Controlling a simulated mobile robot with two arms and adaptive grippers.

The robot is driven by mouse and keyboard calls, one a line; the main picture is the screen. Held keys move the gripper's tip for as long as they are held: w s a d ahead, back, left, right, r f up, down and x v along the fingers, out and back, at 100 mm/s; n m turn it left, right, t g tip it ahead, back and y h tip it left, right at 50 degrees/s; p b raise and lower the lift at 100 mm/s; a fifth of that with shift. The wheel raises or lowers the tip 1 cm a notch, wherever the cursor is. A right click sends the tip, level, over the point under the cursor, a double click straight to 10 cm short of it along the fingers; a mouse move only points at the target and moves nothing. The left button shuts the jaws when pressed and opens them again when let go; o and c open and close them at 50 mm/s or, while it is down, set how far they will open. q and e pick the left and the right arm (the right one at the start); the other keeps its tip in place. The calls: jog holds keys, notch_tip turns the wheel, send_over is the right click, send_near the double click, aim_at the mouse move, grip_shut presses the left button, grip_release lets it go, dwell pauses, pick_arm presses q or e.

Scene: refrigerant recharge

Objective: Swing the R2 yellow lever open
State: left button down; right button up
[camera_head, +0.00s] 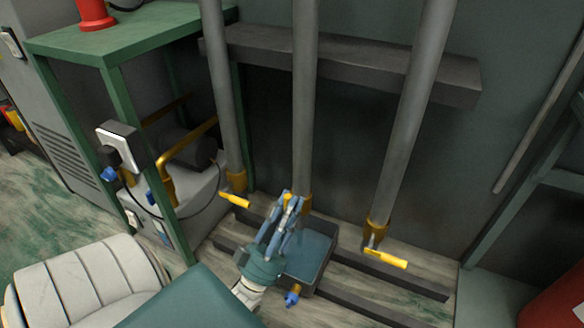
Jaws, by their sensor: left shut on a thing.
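Three grey vertical pipes stand along the wall, each with a brass fitting at its foot. A yellow lever (236,200) sticks out to the right from the left pipe's foot. Another yellow lever (385,258) sticks out to the right from the right pipe's foot. My left gripper (290,200) is at the foot of the middle pipe (304,110), its blue fingers shut on the middle yellow lever (287,198), which they mostly hide. I see no R2 label; the held lever is the middle one. My right gripper is not in view.
A dark open tray (318,258) lies just right of my left gripper, with a blue-and-yellow valve (293,297) in front. A green-framed bench (125,35) with a gauge (120,145) stands left. Dark rails (385,277) cross the floor.

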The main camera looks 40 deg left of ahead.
pick_arm(q)
jog(key=c, duration=1.5)
grip_release()
notch_tip(320, 180, up, 10)
jog(key=shift+f, duration=0.1)
